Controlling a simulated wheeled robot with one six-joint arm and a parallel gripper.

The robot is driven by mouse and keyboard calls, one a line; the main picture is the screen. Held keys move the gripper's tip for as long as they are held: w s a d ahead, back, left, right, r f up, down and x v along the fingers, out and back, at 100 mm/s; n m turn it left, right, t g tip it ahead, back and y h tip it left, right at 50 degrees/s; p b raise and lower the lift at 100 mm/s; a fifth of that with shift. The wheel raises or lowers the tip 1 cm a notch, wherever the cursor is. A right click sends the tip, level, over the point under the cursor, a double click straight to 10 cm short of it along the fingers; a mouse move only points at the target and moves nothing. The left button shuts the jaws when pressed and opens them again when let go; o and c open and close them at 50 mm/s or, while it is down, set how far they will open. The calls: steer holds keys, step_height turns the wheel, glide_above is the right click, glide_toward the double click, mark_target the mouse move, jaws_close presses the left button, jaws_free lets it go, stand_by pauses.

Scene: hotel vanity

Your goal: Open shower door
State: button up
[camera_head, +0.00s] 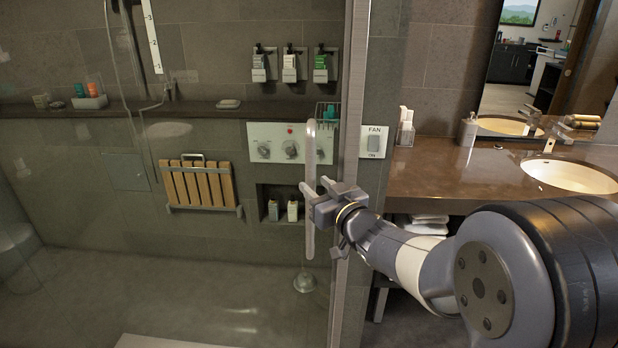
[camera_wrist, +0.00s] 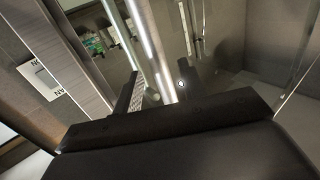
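The glass shower door (camera_head: 240,235) fills the left part of the head view and appears closed against its metal frame post (camera_head: 350,120). Its long vertical bar handle (camera_head: 310,150) is near the right edge of the glass. My gripper (camera_head: 314,184) is at the handle's middle height, fingers pointing toward the glass. In the wrist view, the handle (camera_wrist: 147,40) runs between the two fingers of my gripper (camera_wrist: 158,72). The fingers are spread, with visible room beside the bar. Contact with the bar cannot be told.
A vanity counter (camera_head: 450,170) with a sink (camera_head: 568,176) stands right of the frame post, beside my arm. A fan switch (camera_head: 374,142) is on the wall by the post. Behind the glass are a wooden fold-down seat (camera_head: 200,185) and open shower floor.

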mark_target(313, 182)
steer(key=shift+p+x, duration=0.3)
steer(key=shift+x, duration=1.7)
steer(key=shift+d, duration=0.1)
jaws_close()
